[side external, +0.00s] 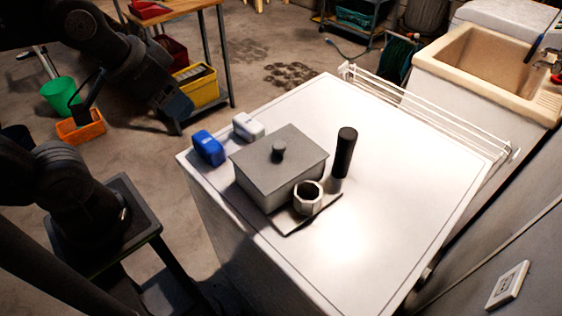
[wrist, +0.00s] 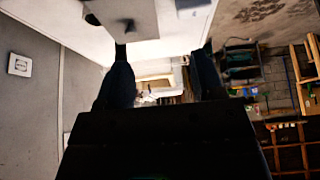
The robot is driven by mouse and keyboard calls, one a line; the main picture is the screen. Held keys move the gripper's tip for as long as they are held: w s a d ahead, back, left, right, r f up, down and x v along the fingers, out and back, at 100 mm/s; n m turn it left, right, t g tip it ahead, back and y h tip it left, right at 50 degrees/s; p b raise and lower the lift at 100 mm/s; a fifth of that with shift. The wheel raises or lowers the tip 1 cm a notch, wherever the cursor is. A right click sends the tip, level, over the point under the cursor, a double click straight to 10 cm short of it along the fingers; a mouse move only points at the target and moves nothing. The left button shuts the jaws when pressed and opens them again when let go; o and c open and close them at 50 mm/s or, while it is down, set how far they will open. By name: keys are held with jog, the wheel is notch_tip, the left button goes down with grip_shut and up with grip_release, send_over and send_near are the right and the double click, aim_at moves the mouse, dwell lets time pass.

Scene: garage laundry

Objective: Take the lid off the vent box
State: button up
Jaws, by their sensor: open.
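The grey vent box (side external: 252,187) stands on the white machine top. Its flat grey lid (side external: 262,153) lies on it, with a round dark knob (side external: 279,150) in the middle. My gripper (side external: 178,106) is at the upper left in the side view, apart from the box and beyond the machine's left edge. In the wrist view its two dark fingers (wrist: 163,78) are spread, with nothing held between them. A grey shape at the top of the wrist view seems to be part of the box, cut off by the frame.
The white machine top (side external: 385,205) is clear at right. A grey octagonal cup (side external: 308,197) sits on a flat plate (side external: 291,222) by the box. A black cylinder (side external: 345,153) stands right; blue (side external: 208,148) and white (side external: 248,126) items lie left. A rack (side external: 425,110) edges the far side.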

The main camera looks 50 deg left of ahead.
jog(key=m+g, duration=0.6)
jog(key=m, duration=1.3)
send_over(280, 145)
notch_tip(280, 145, down, 3)
notch_tip(280, 145, down, 13)
jog(key=shift+f, duration=0.1)
jog(key=c, duration=1)
